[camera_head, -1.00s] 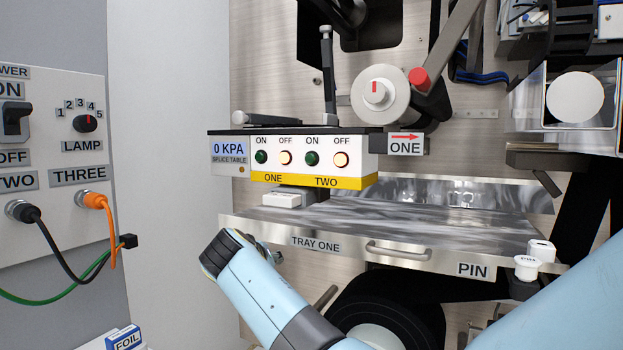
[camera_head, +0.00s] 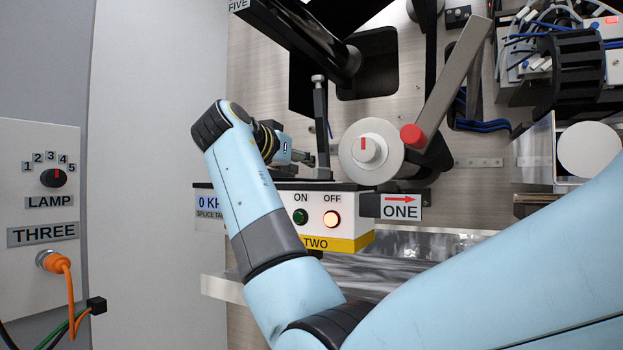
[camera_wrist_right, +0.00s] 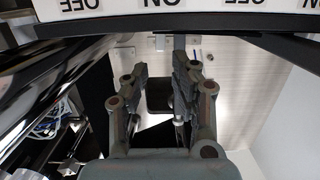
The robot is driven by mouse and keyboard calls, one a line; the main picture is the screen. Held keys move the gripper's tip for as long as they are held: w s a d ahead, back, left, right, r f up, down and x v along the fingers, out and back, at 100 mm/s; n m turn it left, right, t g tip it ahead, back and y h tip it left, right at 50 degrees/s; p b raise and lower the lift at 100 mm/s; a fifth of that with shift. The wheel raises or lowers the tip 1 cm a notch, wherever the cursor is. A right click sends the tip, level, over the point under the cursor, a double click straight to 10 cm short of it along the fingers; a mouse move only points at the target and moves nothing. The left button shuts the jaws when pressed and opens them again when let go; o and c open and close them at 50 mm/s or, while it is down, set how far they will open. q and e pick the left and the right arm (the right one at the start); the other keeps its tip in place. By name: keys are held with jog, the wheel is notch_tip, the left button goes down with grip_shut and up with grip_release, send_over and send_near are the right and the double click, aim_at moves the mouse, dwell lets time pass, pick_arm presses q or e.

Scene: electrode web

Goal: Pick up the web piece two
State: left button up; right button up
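I cannot make out web piece two in either view. The splice table box (camera_head: 352,213), with its dark top and the label TWO, stands in the middle of the head view, partly behind my right arm. My right gripper (camera_head: 303,158) is just above the box's top, left of the upright post. In the right wrist view the gripper (camera_wrist_right: 161,70) has its two fingers apart, with nothing seen between them. The underside-down labels of the box (camera_wrist_right: 160,8) show along the top edge there. My left gripper is not in view.
A white roller with a red mark (camera_head: 370,152) and a grey lever with a red knob (camera_head: 413,137) stand right of the gripper. The upright post (camera_head: 320,130) is close to the fingers. A shiny tray (camera_head: 222,287) lies below. A switch panel (camera_head: 45,160) is at left.

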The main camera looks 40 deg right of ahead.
aim_at(320, 175)
jog(key=p+x, duration=0.1)
jog(key=x, duration=0.4)
jog(key=shift+d+r, duration=0.1)
jog(key=shift+r, duration=0.05)
jog(key=x, duration=0.1)
jog(key=p+x, duration=0.1)
jog(key=x, duration=0.1)
jog(key=p+x, duration=0.1)
jog(key=x, duration=0.1)
jog(key=shift+w+d+r, duration=0.1)
jog(key=shift+w+r, duration=0.05)
jog(key=shift+r, duration=0.2)
jog(key=shift+w+d+f, duration=0.15)
jog(key=shift+d, duration=0.1)
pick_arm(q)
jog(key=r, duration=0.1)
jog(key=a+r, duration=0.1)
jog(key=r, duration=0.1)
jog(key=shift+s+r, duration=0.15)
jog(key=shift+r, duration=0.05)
pick_arm(e)
jog(key=shift+a, duration=0.1)
jog(key=shift+c, duration=0.4)
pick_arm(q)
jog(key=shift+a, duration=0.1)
pick_arm(e)
grip_shut()
